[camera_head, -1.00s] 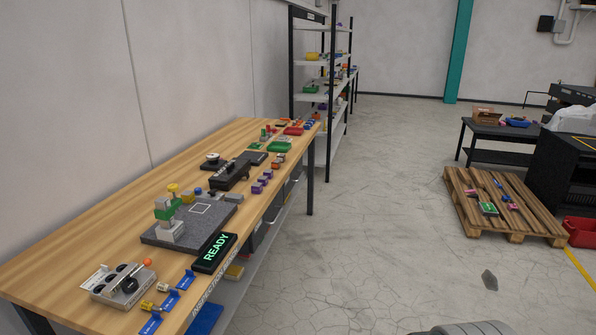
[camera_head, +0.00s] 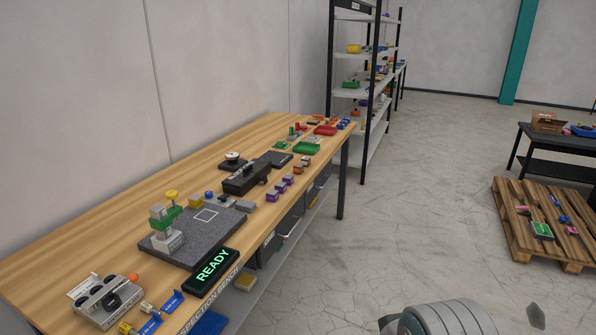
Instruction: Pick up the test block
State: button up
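No object is clearly labelled as a test block, so I cannot tell for certain which one it is. A small grey block (camera_head: 245,206) sits at the right corner of the dark granite plate (camera_head: 190,246) on the wooden bench. A stand with a green arm and yellow knob (camera_head: 166,222) stands on the plate's left part. A white square outline (camera_head: 206,215) is marked on the plate, with nothing inside it. A small yellow block (camera_head: 195,202) lies by the plate's back edge. My gripper is not in view; only a rounded grey part of my arm shows at the bottom right.
A black display reading READY (camera_head: 213,269) lies at the front edge of the bench (camera_head: 110,225). A grey fixture (camera_head: 106,300) and blue-tagged pieces stand at the near end. Purple blocks (camera_head: 279,188) line the right edge. Open floor lies right, before a pallet (camera_head: 550,225).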

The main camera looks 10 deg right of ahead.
aim_at(298, 168)
jog(key=i+l, duration=0.3)
jog(key=i, duration=0.35)
jog(key=i+l+u, duration=0.15)
jog(key=i+l, duration=0.15)
jog(key=i, duration=0.4)
jog(key=i+l, duration=0.35)
jog(key=i, duration=0.3)
jog(key=i+l+u, duration=0.15)
jog(key=i+l, duration=0.25)
jog(key=i, duration=0.25)
jog(key=i+l, duration=0.45)
jog(key=i, duration=0.15)
